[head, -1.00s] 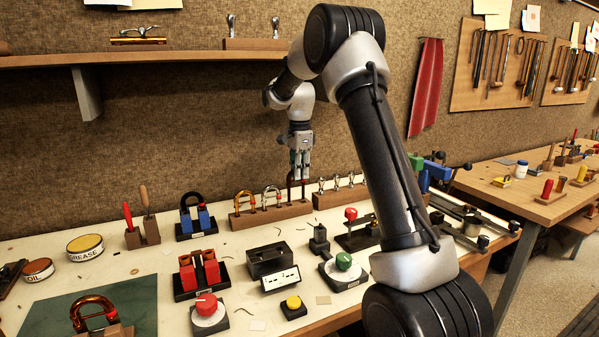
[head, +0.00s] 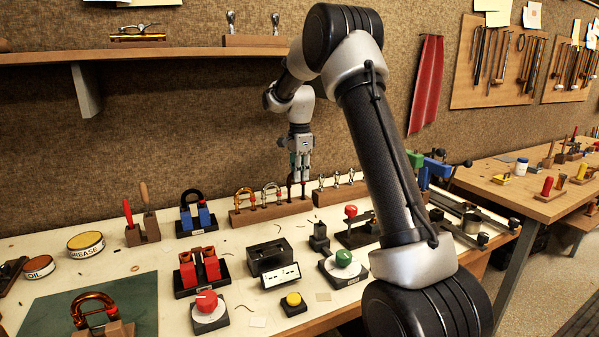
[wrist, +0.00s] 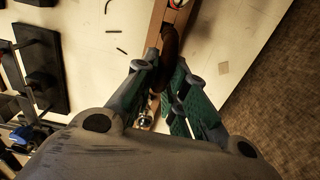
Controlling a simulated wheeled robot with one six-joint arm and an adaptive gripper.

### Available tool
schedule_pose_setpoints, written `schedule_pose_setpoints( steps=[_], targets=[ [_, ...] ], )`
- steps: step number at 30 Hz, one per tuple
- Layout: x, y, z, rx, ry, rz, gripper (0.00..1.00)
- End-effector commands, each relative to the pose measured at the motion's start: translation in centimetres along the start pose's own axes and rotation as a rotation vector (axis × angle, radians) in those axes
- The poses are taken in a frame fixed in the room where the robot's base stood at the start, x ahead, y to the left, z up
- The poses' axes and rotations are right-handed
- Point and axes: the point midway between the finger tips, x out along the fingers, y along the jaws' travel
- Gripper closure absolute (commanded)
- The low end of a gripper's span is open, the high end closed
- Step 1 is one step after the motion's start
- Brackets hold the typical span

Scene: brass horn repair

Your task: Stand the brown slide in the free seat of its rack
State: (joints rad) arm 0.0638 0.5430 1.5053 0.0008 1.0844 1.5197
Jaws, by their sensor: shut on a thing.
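My gripper (head: 299,178) is shut on the brown slide (head: 303,190) and points straight down over the right end of the slide rack. In the wrist view, the dark brown slide (wrist: 171,45) sits between the green-padded fingers of my gripper (wrist: 166,78). The wooden rack (head: 265,215) holds a brass slide (head: 244,196) at its left and a silver slide (head: 271,190) beside it. The brown slide's legs hang upright at the rack's right part; whether their ends are inside the seat cannot be told.
A second wooden block (head: 340,194) with several silver pieces stands just right of the rack. A black box (head: 268,257) and a green knob (head: 344,258) are in front. The wall is close behind.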

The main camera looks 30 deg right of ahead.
Motion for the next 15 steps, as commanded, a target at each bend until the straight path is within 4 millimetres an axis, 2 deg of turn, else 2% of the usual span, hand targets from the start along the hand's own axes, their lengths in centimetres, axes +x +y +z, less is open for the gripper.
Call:
schedule_pose_setpoints(
  steps=[15],
  targets=[
    [1.3, 0.0, 0.0, 0.000, 0.000, 0.001, 1.00]
  ],
)
